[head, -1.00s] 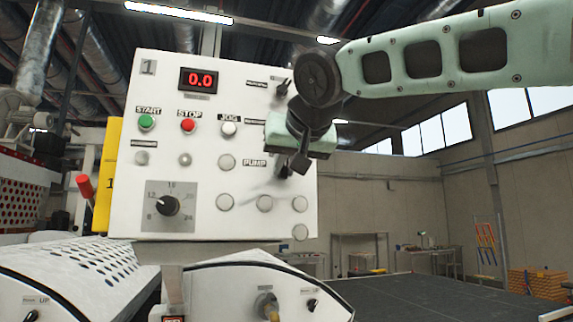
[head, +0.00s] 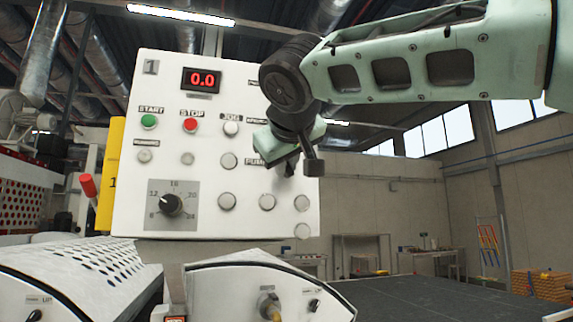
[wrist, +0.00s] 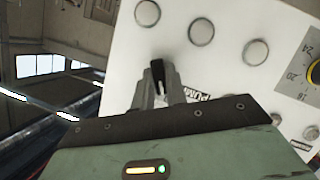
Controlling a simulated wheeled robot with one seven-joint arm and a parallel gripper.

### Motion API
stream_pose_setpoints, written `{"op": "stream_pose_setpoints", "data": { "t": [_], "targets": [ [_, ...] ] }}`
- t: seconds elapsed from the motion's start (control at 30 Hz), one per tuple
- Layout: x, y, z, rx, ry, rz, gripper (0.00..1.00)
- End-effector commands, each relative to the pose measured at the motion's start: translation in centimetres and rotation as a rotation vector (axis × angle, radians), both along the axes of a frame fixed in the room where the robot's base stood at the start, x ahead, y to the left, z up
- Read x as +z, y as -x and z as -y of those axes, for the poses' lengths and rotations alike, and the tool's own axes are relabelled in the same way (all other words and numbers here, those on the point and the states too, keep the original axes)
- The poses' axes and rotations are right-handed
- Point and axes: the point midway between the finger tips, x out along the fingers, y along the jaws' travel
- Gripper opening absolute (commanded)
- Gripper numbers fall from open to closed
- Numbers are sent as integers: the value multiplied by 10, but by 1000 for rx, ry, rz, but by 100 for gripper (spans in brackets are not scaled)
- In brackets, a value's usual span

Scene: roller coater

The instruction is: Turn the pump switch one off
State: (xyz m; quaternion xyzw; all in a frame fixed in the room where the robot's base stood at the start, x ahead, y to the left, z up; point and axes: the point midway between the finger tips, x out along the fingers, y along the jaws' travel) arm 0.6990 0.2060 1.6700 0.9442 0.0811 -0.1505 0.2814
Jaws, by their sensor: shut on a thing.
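The pump switch (wrist: 158,74) is a black lever knob on the white control panel (head: 140,220), beside the PUMP label (wrist: 194,122) in the wrist view. My gripper (wrist: 160,92) is shut on the pump switch, with a grey finger on each side of it and the knob's tip showing between them. In the head view my gripper (head: 287,165) is at the panel's right side, just right of the partly covered PUMP label, and hides most of the switch.
The panel also has a green start button (head: 148,122), a red stop button (head: 190,125), a white jog button (head: 231,128), a dial (head: 171,204) and a red display (head: 201,79). Round blank covers lie below the switch. White machine housings (head: 245,290) stand below the panel.

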Motion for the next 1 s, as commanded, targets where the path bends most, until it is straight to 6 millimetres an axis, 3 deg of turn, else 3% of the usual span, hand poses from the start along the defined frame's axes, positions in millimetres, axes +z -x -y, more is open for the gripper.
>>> {"op": "stream_pose_setpoints", "data": {
  "t": [0.4, 0.43, 0.5, 0.83, 1.0],
  "targets": [
    [0, 0, 0, 0, 8, 2, 0],
    [0, 0, 0, 0, 8, 2, 22],
    [0, 0, 0, 1, 8, 2, 35],
    [1, 3, 0, 1, 7, 2, 35],
    [6, 23, 1, 3, 5, 4, 35]
  ]
}}
